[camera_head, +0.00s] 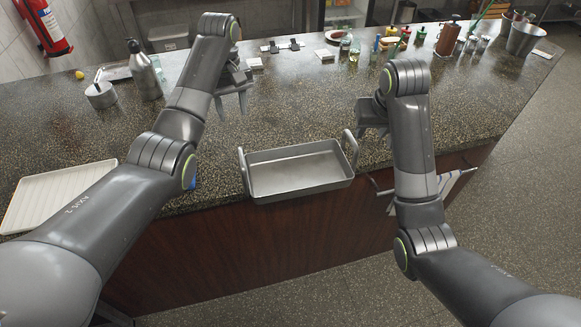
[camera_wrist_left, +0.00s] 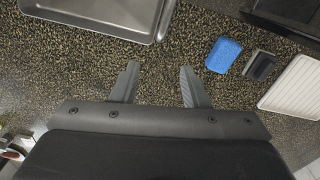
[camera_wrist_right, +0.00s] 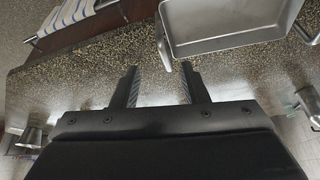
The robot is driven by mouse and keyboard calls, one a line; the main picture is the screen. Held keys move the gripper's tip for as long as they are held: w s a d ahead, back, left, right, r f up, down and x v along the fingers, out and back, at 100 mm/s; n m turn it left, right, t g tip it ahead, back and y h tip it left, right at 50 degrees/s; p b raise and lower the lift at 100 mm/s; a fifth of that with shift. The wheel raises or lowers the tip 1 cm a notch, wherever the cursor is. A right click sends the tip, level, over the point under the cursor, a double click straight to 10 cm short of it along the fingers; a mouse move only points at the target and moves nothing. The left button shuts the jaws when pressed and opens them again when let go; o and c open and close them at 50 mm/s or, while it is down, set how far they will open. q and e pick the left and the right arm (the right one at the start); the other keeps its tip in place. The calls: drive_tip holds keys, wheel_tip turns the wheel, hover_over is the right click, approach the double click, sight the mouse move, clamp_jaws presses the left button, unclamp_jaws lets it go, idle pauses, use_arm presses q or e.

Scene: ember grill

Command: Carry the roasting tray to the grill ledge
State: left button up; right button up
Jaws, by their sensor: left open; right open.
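The roasting tray (camera_head: 296,172) is an empty grey metal pan with a raised loop handle at each short end. It sits at the front edge of the speckled counter between my arms. My left gripper (camera_head: 238,105) is open and empty above the counter, behind and left of the tray. In the left wrist view the tray (camera_wrist_left: 105,12) lies beyond the open fingers (camera_wrist_left: 160,85). My right gripper (camera_head: 368,130) is beside the tray's right handle, partly hidden by my arm. In the right wrist view its fingers (camera_wrist_right: 160,85) are open and empty, apart from the tray (camera_wrist_right: 225,45). I cannot identify the grill ledge.
A white ribbed board (camera_head: 50,192) lies at the counter's left. A steel bottle (camera_head: 144,72) and small pot (camera_head: 101,95) stand behind it. A blue sponge (camera_wrist_left: 223,54) shows in the left wrist view. A striped towel (camera_head: 440,186) hangs at the front right. Bottles and a bucket (camera_head: 524,39) line the back.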

sight(241, 156)
use_arm(q)
drive_tip(key=shift+d+f, duration=0.1)
use_arm(e)
drive_tip(key=shift+d+f, duration=0.1)
use_arm(q)
wheel_tip(241, 156, down, 17)
drive_tip(key=shift+f, duration=0.15)
use_arm(e)
drive_tip(key=x, duration=1.7)
drive_tip(key=shift+w+f, duration=0.1)
drive_tip(key=shift+f, duration=0.15)
use_arm(q)
clamp_jaws()
use_arm(e)
clamp_jaws()
drive_tip(key=shift+r, duration=0.1)
